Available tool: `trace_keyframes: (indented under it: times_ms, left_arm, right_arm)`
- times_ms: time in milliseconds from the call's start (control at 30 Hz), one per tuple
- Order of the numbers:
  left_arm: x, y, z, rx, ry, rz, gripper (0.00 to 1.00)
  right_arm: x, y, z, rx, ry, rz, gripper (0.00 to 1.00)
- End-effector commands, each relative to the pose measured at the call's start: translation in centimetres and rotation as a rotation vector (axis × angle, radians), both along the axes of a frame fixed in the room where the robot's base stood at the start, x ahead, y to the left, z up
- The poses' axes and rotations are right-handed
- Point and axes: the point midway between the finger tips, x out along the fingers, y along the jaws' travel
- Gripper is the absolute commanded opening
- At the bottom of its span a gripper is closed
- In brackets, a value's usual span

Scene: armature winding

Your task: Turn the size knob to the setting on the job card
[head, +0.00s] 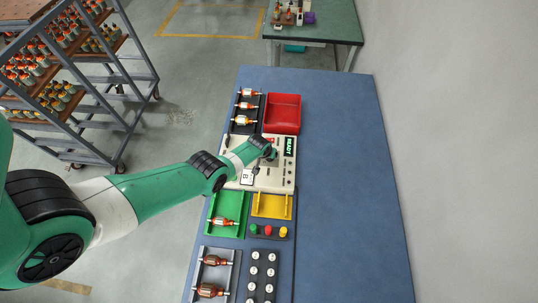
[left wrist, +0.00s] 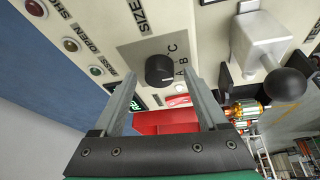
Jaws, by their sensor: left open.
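The size knob (left wrist: 160,71) is black and round, on a grey plate marked SIZE with letters A, B and C beside it. A small pale mark shows on its lower edge, on the side nearest A; I cannot tell its exact setting. My left gripper (left wrist: 163,77) is open, its two fingers on either side of the knob and apart from it in the picture. In the head view the left gripper (head: 270,153) is over the cream machine (head: 275,183) and hides the knob. The job card (head: 246,177) on the machine reads B. My right gripper is out of view.
A lever with a black ball (left wrist: 287,84) stands close to the right finger. Lamps (left wrist: 70,45) line the panel's left. A READY display (head: 289,146), red bin (head: 283,106), green tray (head: 238,200) and yellow tray (head: 272,216) surround the arm. The blue table's right side is clear.

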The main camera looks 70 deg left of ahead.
Motion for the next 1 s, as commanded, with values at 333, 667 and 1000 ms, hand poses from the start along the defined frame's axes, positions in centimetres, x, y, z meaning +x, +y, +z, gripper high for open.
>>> trace_keyframes:
  times_ms: [333,667,1000]
  left_arm:
    - [-1.0,-0.9,4.2,0.0,0.0,-0.001,0.76]
    - [-2.9,-2.6,9.9,0.0,-0.001,-0.001,0.76]
    - [-3.3,-3.0,10.7,0.0,0.0,0.0,0.76]
  right_arm:
    - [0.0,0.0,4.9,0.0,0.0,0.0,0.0]
    - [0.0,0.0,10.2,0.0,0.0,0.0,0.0]
    - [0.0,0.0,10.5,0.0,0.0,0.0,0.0]
